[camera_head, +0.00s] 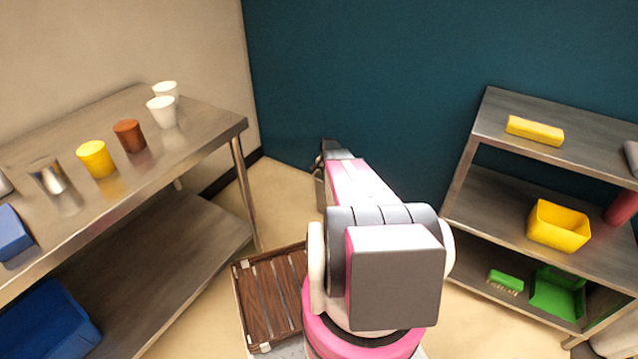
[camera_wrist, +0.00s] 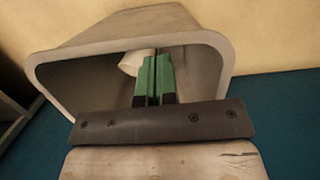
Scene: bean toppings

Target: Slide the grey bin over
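A grey open-mouthed shape (camera_wrist: 200,40) fills the upper middle of the wrist view. It looks like a bin with a thick rim, but I cannot match it surely to anything in the head view. My gripper (camera_wrist: 154,78) shows in front of its opening as two green fingers side by side with only a thin dark line between them. I see nothing held. Contact with the rim is unclear. A pale rounded thing (camera_wrist: 133,62) shows behind the fingers. In the head view my gripper (camera_head: 326,160) is near the teal wall. A grey object (camera_head: 632,157), partly cut off, lies on the right shelf's top.
The left steel table (camera_head: 205,118) holds several cups and a blue block (camera_head: 12,232); a blue bin (camera_head: 45,322) is below. The right shelf (camera_head: 485,110) holds a yellow block (camera_head: 535,130), yellow bin (camera_head: 558,226) and green bin (camera_head: 558,293). A wooden crate (camera_head: 268,295) is left of my arm.

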